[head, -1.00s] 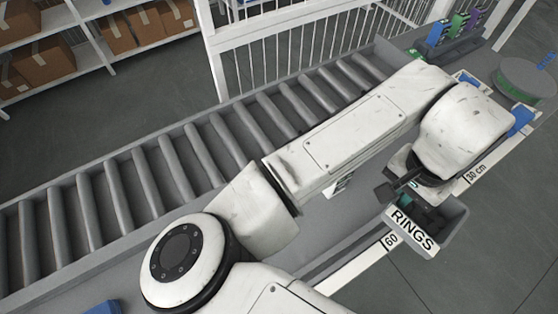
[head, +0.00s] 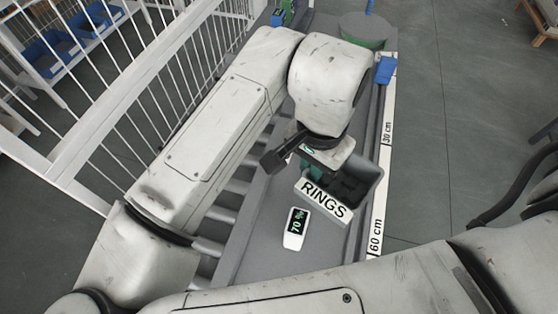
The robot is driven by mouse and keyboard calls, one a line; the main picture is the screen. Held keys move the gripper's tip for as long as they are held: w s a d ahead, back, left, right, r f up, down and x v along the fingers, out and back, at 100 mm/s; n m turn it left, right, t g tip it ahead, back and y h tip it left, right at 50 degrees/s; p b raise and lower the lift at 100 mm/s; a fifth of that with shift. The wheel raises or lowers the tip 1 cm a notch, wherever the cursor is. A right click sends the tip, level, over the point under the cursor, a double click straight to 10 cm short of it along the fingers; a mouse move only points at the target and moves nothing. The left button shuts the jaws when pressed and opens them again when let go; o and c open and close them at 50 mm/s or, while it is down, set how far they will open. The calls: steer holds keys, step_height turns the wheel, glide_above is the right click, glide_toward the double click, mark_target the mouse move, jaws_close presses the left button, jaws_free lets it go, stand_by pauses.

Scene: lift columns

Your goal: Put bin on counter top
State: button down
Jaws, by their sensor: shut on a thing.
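The bin (head: 326,199) is a small grey open box with a white "RINGS" label on its near side. In the head view it sits right of centre, over the right-hand part of the grey counter top (head: 262,243), near the edge strip. My gripper (head: 316,168) is shut on the bin at its left side; the fingertips are mostly hidden under my wrist. Dark contents show inside the bin. I cannot tell whether its underside touches the counter top.
A white device reading "70" (head: 296,228) lies on the counter near the bin. A marked ruler strip (head: 381,185) runs along the right edge. A blue item (head: 386,69) and a round grey-green stand (head: 364,30) are farther back. A white railing (head: 110,120) is at left.

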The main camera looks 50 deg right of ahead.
steer(key=w+d+f+p, duration=0.1)
steer(key=w+d+f, duration=0.2)
steer(key=w+f, duration=0.1)
steer(key=w+d+f+p, duration=0.1)
steer(key=w+d+f, duration=0.3)
steer(key=shift+w+d+f, duration=0.1)
steer(key=shift+w+d, duration=0.2)
steer(key=shift+w+d+f, duration=0.25)
steer(key=shift+w+f, duration=0.1)
steer(key=shift+f, duration=1.7)
steer(key=shift+f, duration=0.1)
steer(key=shift+f, duration=0.1)
steer(key=c, duration=1.2)
jaws_free()
steer(key=shift+c, duration=0.2)
